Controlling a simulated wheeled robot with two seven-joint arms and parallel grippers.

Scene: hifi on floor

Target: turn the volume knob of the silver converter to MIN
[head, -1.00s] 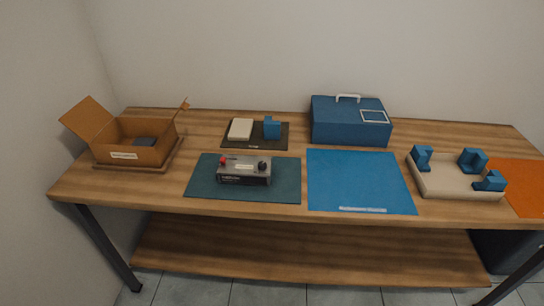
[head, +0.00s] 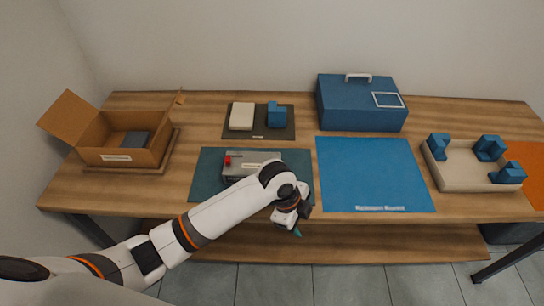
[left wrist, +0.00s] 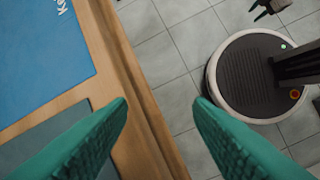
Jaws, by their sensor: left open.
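The silver converter (head: 238,168) sits on the dark green mat (head: 209,181) on the table, with a red part (head: 229,160) at its left end. My left arm covers its right part, and its dark knob there is hidden. My left gripper (head: 297,231) is in front of the table's front edge, to the right of the converter and apart from it. In the left wrist view its green fingers (left wrist: 160,103) are spread with nothing between them. A dark gripper, seemingly my right one (left wrist: 268,8), is cut off at the top of that view.
A blue mat (head: 372,172) lies right of the green mat. A blue toolbox (head: 350,115) stands behind it. An open cardboard box (head: 118,158) is at the left. A cream tray (head: 462,178) with blue blocks is at the right. A small dark mat (head: 258,134) holds two items.

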